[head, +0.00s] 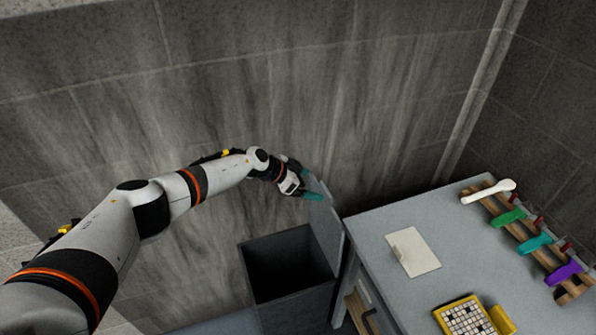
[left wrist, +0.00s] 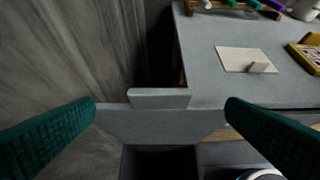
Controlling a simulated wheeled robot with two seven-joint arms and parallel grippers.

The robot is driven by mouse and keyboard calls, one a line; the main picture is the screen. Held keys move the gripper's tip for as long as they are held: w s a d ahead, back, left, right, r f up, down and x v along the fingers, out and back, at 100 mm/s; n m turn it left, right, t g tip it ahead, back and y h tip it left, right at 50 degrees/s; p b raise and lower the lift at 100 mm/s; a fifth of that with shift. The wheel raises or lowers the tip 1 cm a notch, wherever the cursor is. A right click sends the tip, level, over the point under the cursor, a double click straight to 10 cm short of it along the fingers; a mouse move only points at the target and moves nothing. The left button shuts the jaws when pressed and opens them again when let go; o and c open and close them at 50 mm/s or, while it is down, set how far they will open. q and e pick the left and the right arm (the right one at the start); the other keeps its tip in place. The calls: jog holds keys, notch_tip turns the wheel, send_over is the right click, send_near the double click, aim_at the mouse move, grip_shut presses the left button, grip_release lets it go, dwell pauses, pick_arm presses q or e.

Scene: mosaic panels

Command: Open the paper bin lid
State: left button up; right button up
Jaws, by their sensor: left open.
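The paper bin (head: 262,300) is a dark grey open-topped box left of the table, and its black inside shows. Its grey lid (head: 326,232) stands raised, nearly upright, along the bin's right side by the table. In the left wrist view the lid (left wrist: 160,124) has a short tab on its upper edge. My left gripper (head: 307,183), with teal fingers, is at the lid's top edge. In the left wrist view its fingers are spread wide, with the lid's tab showing between them and a gap on each side. I cannot tell whether the gripper touches the lid. My right gripper is not in view.
A grey table (head: 375,240) stands right of the bin. On it are a pale card (head: 415,252) with a small raised piece, a yellow-framed grid panel (head: 464,318), and a wooden rack (head: 500,207) with coloured tools and a white spoon-like one. A grey wall stands behind.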

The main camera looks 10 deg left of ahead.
pick_arm(q)
jog(key=shift+v, duration=2.05)
